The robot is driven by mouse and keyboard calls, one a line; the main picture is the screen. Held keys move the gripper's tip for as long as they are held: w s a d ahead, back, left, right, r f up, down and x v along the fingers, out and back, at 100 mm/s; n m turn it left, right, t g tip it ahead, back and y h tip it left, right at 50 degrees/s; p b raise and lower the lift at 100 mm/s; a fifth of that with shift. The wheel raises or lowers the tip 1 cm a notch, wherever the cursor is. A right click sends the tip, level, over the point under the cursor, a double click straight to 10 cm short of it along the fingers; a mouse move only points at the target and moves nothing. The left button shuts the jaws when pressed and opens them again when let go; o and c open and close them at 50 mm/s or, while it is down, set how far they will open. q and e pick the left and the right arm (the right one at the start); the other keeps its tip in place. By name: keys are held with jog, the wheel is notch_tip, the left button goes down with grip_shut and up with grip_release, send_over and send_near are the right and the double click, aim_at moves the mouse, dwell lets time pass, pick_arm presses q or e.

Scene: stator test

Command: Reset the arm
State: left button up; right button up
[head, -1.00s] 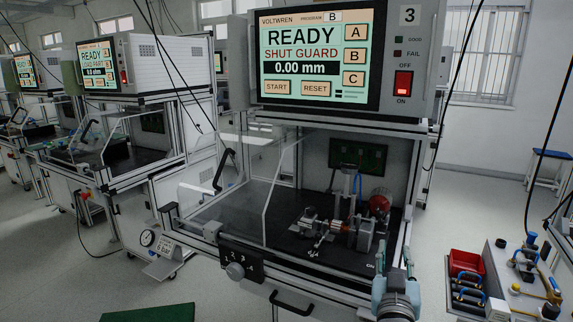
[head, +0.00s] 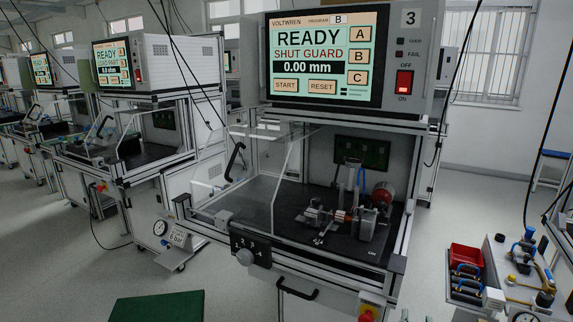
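The test station (head: 345,115) numbered 3 stands at the centre in the head view. Its screen (head: 322,58) reads READY, SHUT GUARD, 0.00 mm, program B. A clear guard (head: 262,165) with a black handle (head: 235,161) stands at the left of the work bay, and the bay front looks open. Inside, a fixture (head: 345,215) with a metal part and a red round piece (head: 382,195) sits on the black bed. Neither of my grippers shows clearly; at most a small sliver is at the bottom edge.
A red and yellow stop button (head: 367,312) is at the station's lower front. A red bin (head: 466,258) and blue-handled tools stand on a bench at the right. A green mat (head: 157,308) lies on the floor. Similar stations (head: 140,120) line the left.

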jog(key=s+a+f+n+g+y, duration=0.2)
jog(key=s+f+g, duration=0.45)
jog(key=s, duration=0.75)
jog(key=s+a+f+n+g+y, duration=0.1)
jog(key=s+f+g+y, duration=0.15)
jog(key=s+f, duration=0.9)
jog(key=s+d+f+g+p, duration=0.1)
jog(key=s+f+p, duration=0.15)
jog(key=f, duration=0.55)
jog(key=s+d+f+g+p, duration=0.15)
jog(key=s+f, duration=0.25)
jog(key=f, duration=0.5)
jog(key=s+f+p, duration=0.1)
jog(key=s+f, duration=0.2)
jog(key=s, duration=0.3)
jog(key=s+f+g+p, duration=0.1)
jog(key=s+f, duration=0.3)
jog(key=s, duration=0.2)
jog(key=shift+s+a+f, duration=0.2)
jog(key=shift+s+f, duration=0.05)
